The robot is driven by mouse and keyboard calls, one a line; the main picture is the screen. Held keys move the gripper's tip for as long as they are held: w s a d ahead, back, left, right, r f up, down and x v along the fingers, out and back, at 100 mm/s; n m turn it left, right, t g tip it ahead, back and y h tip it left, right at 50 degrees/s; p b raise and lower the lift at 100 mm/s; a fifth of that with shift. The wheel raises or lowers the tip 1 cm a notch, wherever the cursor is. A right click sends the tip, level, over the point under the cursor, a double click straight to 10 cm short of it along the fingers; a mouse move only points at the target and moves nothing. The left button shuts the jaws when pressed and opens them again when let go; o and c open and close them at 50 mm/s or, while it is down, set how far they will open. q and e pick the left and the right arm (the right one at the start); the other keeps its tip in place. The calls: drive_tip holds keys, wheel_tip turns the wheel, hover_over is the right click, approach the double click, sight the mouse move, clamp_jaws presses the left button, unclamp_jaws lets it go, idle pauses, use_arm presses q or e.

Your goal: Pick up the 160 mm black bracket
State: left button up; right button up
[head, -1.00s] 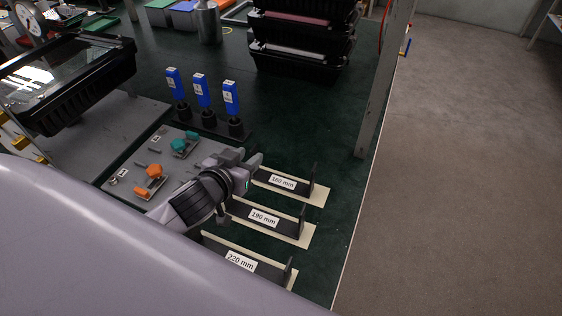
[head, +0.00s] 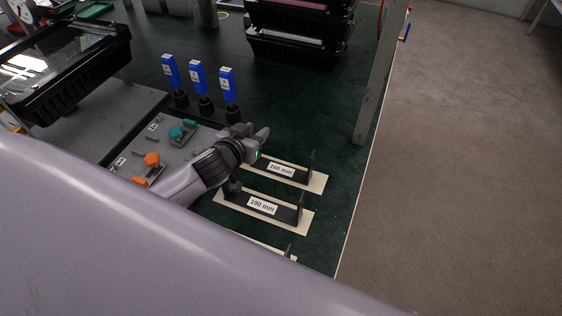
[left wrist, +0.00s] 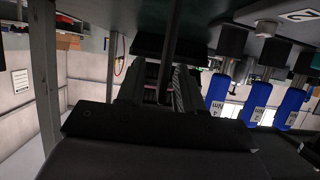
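The 160 mm black bracket (head: 299,176) lies on a cream strip, with a white "160 mm" label on its flat part and a thin upright plate at its right end. My left gripper (head: 259,136) is at the bracket's left end in the head view and overlaps it there. In the left wrist view, a dark upright bar (left wrist: 172,42) stands ahead of a wide dark part; I cannot tell if the bar is the bracket. My right gripper is not in view.
The 190 mm bracket (head: 283,212) lies just in front, and another bracket is mostly hidden by my arm. A grey post (head: 370,105) rises at the table's right edge. Stacked black crates (head: 297,45) stand at the back.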

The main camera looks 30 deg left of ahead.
use_arm(q)
clamp_jaws()
idle(1.5)
